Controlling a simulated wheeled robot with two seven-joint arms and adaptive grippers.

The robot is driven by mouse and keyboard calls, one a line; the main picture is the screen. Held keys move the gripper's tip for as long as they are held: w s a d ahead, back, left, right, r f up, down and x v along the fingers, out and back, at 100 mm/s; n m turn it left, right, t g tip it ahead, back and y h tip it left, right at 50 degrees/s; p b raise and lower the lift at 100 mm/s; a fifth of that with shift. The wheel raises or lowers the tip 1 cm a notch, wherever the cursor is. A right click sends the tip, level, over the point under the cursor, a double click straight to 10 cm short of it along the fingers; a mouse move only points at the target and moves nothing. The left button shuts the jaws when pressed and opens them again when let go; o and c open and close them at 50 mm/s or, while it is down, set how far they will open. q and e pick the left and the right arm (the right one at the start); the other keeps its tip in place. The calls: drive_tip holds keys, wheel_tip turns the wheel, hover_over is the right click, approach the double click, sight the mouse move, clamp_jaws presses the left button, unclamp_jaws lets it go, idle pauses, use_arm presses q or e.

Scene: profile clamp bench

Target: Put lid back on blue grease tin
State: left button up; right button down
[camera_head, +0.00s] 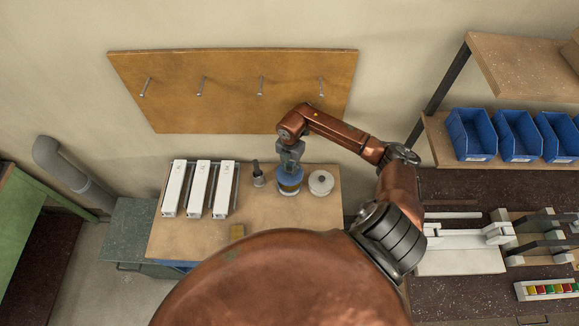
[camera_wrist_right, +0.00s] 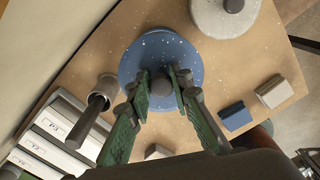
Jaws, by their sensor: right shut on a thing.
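My right gripper (camera_head: 291,158) is over the small wooden bench top and points down. In the right wrist view its two fingers (camera_wrist_right: 161,84) are shut on the grey knob of the round blue lid (camera_wrist_right: 150,57). In the head view the blue lid (camera_head: 286,173) is under the fingers, and the grease tin (camera_head: 289,190) shows partly below it. I cannot tell whether the lid touches the tin's rim. My left gripper is not in view.
A grey-white round tin with a dark knob (camera_head: 321,183) stands close on the right. A cup with a brush (camera_head: 258,178) stands on the left, beside white boxes (camera_head: 198,190). A small block (camera_head: 237,231) lies near the front. A pegboard (camera_head: 235,100) is behind.

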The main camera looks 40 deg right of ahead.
sight(290, 175)
drive_tip(key=shift+w+f+b, duration=0.1)
drive_tip(key=shift+f+b, duration=1.95)
drive_tip(key=shift+f, duration=1)
drive_tip(key=shift+f, duration=0.15)
drive_tip(key=c, duration=1.7)
unclamp_jaws()
drive_tip(key=shift+o, duration=0.8)
drive_tip(key=o, duration=0.4)
drive_tip(key=shift+c, duration=0.2)
